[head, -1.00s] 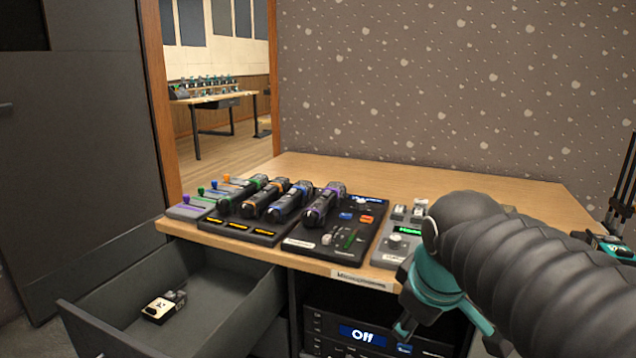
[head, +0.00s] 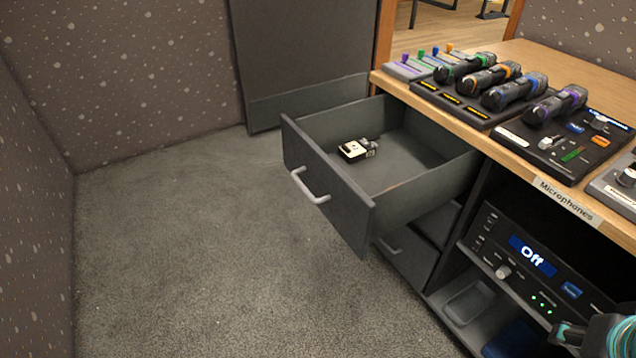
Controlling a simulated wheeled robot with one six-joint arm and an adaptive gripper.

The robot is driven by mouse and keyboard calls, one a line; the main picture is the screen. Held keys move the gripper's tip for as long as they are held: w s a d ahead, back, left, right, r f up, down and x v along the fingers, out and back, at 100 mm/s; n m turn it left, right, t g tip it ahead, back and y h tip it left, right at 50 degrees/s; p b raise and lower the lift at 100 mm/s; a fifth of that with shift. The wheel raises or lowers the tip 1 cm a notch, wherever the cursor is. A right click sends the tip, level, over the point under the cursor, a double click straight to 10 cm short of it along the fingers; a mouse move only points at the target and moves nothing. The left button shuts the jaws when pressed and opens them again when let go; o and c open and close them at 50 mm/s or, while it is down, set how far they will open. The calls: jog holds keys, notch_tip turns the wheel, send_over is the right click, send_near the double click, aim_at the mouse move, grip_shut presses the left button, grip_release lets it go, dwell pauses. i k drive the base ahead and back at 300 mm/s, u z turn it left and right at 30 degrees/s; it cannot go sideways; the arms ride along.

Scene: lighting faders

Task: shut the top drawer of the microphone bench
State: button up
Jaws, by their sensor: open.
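The top drawer (head: 330,196) of the microphone bench (head: 520,150) stands pulled well out to the left of the rack, below the wooden top. Its front carries a pale bar handle (head: 309,187). A small black and cream device (head: 357,150) lies inside the drawer. My gripper (head: 572,335) is at the bottom right corner, partly cut off by the frame edge. It is open, in front of the rack unit and well apart from the drawer. Its second finger is not clearly visible.
A lower drawer (head: 408,258) sits shut underneath. A rack unit reading "Off" (head: 532,256) is to the right. Microphones (head: 515,92) and fader boxes stand on the bench top. Carpeted floor (head: 220,260) left of the drawer is clear, bounded by a wall and a dark panel.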

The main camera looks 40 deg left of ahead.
aim_at(441, 166)
jog(key=u, duration=2.1)
jog(key=k, duration=1)
jog(key=z, duration=0.75)
jog(key=i, duration=1.35)
jog(key=u, duration=0.3)
